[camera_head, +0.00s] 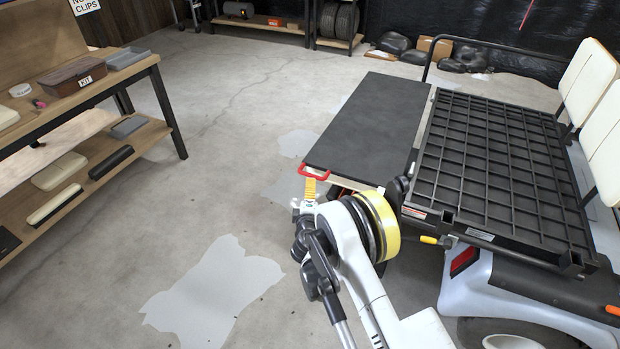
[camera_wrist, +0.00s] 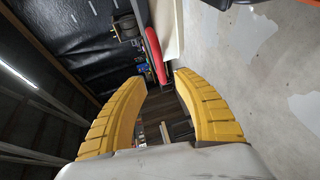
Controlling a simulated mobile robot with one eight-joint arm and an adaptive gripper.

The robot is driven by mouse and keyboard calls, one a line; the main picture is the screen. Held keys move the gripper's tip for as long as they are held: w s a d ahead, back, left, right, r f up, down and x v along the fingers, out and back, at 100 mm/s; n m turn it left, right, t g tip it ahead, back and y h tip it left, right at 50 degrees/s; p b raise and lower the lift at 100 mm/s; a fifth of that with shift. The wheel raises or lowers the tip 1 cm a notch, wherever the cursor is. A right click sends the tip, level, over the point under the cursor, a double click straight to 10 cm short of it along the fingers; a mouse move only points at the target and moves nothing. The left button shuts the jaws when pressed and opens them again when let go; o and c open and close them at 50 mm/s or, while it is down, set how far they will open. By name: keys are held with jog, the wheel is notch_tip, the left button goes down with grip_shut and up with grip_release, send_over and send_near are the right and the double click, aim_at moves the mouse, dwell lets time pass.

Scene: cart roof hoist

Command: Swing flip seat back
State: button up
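The cart stands at the right with a black grid bed (camera_head: 500,150). A flat panel with a black top (camera_head: 370,125) extends from the bed's left side. A red handle (camera_head: 314,172) is on the panel's near left corner; it also shows in the wrist view (camera_wrist: 154,52). Two cream back cushions (camera_head: 585,75) stand along the bed's right side. My gripper (camera_head: 310,188) is right at the handle. In the wrist view its yellow fingers (camera_wrist: 163,76) are apart, with the handle's end between or just beyond the tips. I cannot tell whether they touch it.
A workbench (camera_head: 130,70) with a kit box (camera_head: 72,77) stands at the left. Shelves (camera_head: 262,24) with tires (camera_head: 337,20) and dark bags (camera_head: 395,42) are at the back. A black rail (camera_head: 480,42) rises behind the bed. The floor between bench and cart is clear.

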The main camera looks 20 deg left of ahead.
aim_at(311, 174)
jog(key=b+x, duration=0.2)
jog(key=x, duration=0.6)
jog(key=shift+w+b, duration=0.25)
jog(key=shift+b, duration=0.05)
jog(key=shift+c, duration=0.4)
grip_shut()
